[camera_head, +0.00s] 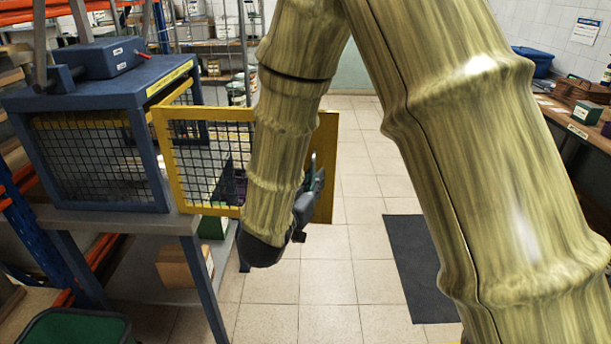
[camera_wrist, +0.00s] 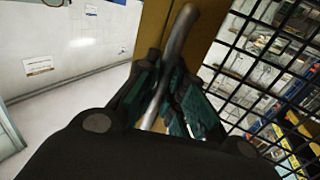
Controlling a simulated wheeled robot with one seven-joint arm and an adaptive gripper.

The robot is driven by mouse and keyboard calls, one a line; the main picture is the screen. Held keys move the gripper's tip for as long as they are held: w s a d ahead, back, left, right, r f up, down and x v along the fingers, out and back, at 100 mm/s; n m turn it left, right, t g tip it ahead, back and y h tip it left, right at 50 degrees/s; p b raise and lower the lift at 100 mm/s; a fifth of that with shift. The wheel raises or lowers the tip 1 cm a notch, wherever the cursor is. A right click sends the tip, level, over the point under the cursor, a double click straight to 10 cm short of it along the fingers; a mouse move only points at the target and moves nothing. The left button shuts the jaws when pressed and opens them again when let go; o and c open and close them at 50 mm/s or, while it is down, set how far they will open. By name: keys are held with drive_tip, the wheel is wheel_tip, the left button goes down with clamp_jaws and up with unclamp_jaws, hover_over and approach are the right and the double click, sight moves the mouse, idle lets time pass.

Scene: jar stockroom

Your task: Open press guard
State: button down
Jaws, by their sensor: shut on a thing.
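The press guard (camera_head: 162,160) is a yellow frame with dark wire mesh, swung out from the front of the blue press (camera_head: 100,205). Part of it is hidden behind my arm; its far yellow edge (camera_head: 327,165) shows to the right of my arm. My gripper (camera_head: 308,195) is at that edge in the head view. In the wrist view my gripper (camera_wrist: 168,105) has its green-padded fingers shut on the grey bar handle (camera_wrist: 178,38) of the guard. The guard's mesh (camera_wrist: 265,75) is on the right there.
A cardboard box (camera_head: 183,265) sits under the press table. A green bin (camera_head: 72,328) is at bottom left. A dark mat (camera_head: 420,270) lies on the tiled floor, and a bench (camera_head: 590,135) stands at right.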

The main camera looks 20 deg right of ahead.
drive_tip(key=shift+s+a, duration=0.15)
drive_tip(key=shift+s, duration=0.4)
drive_tip(key=c, duration=1.8)
unclamp_jaws()
drive_tip(key=shift+a, duration=0.15)
drive_tip(key=shift+a, duration=0.1)
drive_tip(key=v, duration=1.2)
